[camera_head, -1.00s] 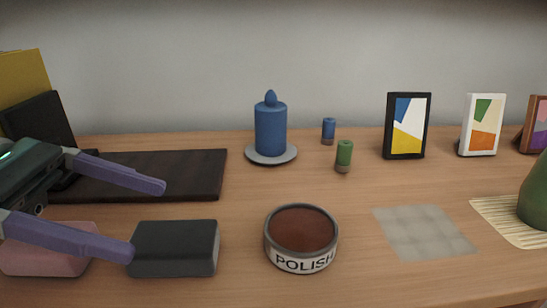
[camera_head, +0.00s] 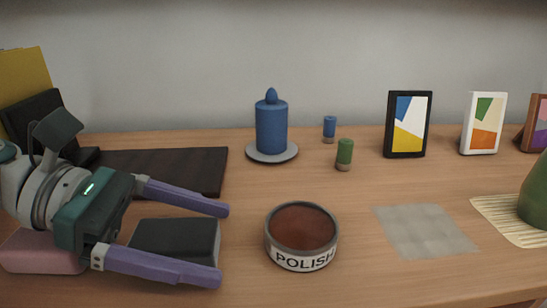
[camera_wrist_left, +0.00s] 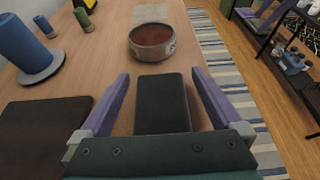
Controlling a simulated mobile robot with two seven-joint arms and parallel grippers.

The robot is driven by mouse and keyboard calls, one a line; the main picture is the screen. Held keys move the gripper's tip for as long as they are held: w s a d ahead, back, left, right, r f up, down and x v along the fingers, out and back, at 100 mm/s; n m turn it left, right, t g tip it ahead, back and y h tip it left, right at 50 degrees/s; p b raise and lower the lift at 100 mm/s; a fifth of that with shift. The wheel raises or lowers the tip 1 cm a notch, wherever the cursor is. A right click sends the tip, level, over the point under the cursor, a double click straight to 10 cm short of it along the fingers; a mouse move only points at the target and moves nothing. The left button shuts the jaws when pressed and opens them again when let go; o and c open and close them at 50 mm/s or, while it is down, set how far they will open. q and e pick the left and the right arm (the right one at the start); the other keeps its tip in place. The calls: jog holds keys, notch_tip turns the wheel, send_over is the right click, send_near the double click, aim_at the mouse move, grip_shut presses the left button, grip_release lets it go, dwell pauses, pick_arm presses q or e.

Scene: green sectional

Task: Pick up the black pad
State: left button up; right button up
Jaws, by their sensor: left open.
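The black pad (camera_head: 184,240) is a dark block lying on the wooden shelf top, left of the polish tin. My left gripper (camera_head: 222,244) is open, its two purple fingers reaching along the far and near sides of the pad. In the left wrist view the pad (camera_wrist_left: 162,104) lies between the spread fingers (camera_wrist_left: 163,88), with a gap visible on each side. I cannot tell the fingers' exact height above the wood. My right gripper is not in view.
The polish tin (camera_head: 301,237) stands just right of the fingertips. A pink block (camera_head: 42,252) is left of the pad, partly behind my gripper. A dark board (camera_head: 165,170) lies behind. A blue candle (camera_head: 271,128) stands on a plate farther back. A grey cloth (camera_head: 424,231) lies right.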

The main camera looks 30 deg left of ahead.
pick_arm(q)
jog(key=c, duration=1.4)
jog(key=shift+o, duration=0.2)
